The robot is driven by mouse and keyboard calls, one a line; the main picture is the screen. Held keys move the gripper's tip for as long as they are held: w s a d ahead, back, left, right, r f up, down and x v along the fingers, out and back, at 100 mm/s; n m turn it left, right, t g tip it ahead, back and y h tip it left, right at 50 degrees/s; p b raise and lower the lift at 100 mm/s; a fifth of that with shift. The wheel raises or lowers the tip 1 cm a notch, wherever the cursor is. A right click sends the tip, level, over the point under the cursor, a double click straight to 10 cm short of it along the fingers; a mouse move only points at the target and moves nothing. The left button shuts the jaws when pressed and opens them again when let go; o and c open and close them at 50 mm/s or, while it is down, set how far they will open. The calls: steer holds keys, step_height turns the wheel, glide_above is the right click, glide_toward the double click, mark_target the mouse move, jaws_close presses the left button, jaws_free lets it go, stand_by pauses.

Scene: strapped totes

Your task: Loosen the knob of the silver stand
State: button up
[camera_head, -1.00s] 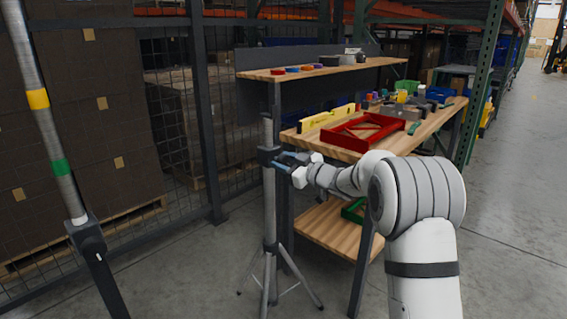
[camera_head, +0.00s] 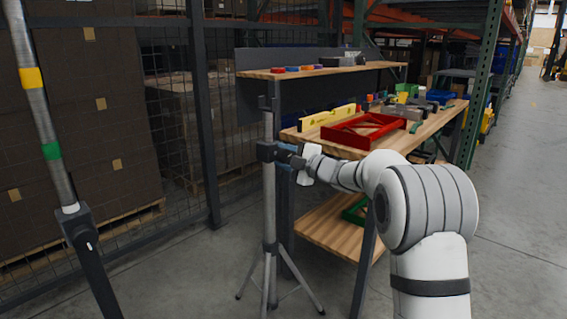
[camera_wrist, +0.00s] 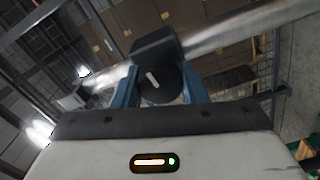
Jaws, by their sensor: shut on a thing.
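The silver stand (camera_head: 269,205) stands upright on a tripod, left of the workbench in the head view. A dark collar (camera_head: 266,152) sits on its upper part. In the wrist view the black collar block (camera_wrist: 156,46) is on the silver pole, and the round black knob (camera_wrist: 158,84) with a white mark faces me. My gripper (camera_head: 281,154) reaches the collar from the right. In the wrist view its two blue fingers (camera_wrist: 159,92) lie on either side of the knob, shut on it. The white mark is tilted slightly.
A wooden workbench (camera_head: 440,128) with a red tray (camera_head: 338,138) and several small items stands behind my arm. A banded pole (camera_head: 38,103) with a dark lower part is at the left. Wire fencing and stacked boxes lie behind. Floor at right is clear.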

steer(key=n+b, duration=0.2)
steer(key=n, duration=0.1)
steer(key=n+b, duration=0.1)
steer(key=shift+d+f+n, duration=0.15)
steer(key=shift+f+n, duration=0.15)
steer(key=n+b, duration=0.1)
steer(key=n, duration=0.1)
steer(key=shift+n+b, duration=0.3)
steer(key=shift+n, duration=0.1)
steer(key=n+b, duration=0.1)
steer(key=n, duration=0.4)
steer(key=shift+r, duration=0.2)
steer(key=shift+n, duration=0.3)
steer(key=o, duration=0.7)
steer(key=shift+o, duration=1.4)
steer(key=shift+r, duration=0.1)
steer(key=p+v, duration=0.2)
steer(key=v, duration=0.5)
steer(key=shift+s+d, duration=0.25)
steer(key=shift+d, duration=0.05)
